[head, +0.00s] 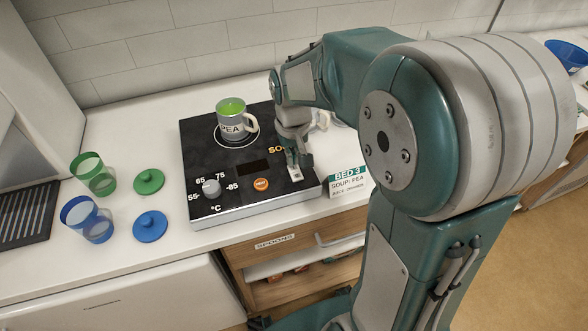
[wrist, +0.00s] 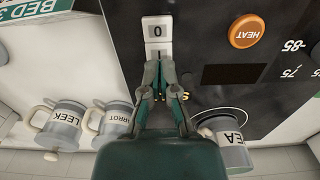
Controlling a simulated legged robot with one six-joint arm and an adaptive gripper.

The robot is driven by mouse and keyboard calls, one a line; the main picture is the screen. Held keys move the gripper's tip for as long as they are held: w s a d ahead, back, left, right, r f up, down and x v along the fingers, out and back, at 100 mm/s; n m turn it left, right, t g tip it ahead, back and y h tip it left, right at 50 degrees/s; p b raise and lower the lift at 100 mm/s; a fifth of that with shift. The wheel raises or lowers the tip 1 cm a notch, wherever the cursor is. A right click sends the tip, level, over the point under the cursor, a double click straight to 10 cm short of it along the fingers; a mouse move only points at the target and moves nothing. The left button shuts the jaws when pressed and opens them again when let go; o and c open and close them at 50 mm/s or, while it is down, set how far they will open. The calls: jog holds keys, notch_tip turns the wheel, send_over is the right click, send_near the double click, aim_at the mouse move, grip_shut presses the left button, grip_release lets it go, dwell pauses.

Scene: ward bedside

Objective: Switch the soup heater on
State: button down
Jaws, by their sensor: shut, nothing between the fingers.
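The soup heater (head: 200,150) is a black-topped slab on the counter. Its white rocker switch (head: 295,173) sits at the front right corner; in the wrist view the switch (wrist: 156,30) shows a 0 half, and the other half lies at my fingertips. My gripper (head: 298,160) is shut and empty, pointing down at that half; I cannot tell whether it touches. The fingers also show in the wrist view (wrist: 161,72). The heater's display (head: 253,170) is dark. An orange HEAT button (head: 261,184) and a temperature knob (head: 211,187) are beside it. A PEA mug (head: 232,122) with green soup stands on the ring.
A BED 3 card (head: 347,183) reading SOUP: PEA stands right of the heater. LEEK (wrist: 62,122) and CARROT (wrist: 112,118) mugs stand nearby. Green (head: 93,174) and blue (head: 87,219) cups and their lids (head: 149,181) are on the left. A spoons drawer (head: 280,242) is below.

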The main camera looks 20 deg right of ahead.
aim_at(293, 167)
jog(key=shift+f, duration=0.7)
dwell(0.5)
jog(key=shift+r, duration=3.5)
jog(key=shift+s, duration=0.1)
jog(key=shift+s+r, duration=0.25)
jog(key=shift+r, duration=0.05)
jog(key=s+r+t, duration=0.2)
jog(key=s, duration=0.6)
jog(key=s+r+t, duration=0.3)
jog(key=s, duration=0.4)
jog(key=shift+s+t, duration=0.3)
jog(key=shift+s, duration=0.1)
